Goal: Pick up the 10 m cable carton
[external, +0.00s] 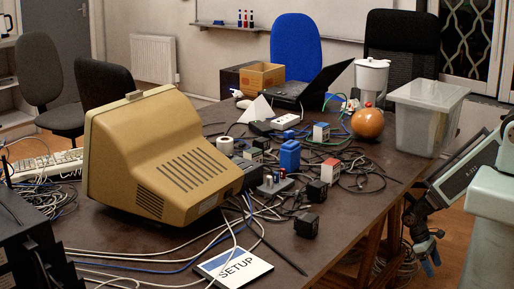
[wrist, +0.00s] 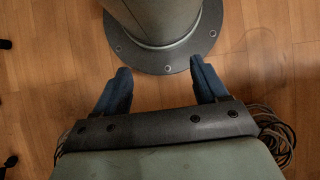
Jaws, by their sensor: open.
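My gripper (external: 431,258) hangs low beyond the table's right edge, pointing down, apart from everything on the table. In the wrist view my gripper (wrist: 160,66) has its two blue fingers spread, with nothing between them. No carton shows in the wrist view.
A beige monitor (external: 165,155) fills the table's left side. Loose cables, black adapters (external: 306,225) and a blue box (external: 290,155) crowd the middle. An orange ball (external: 367,123) and a clear bin (external: 425,115) stand at the right. A SETUP card (external: 233,268) lies at the front.

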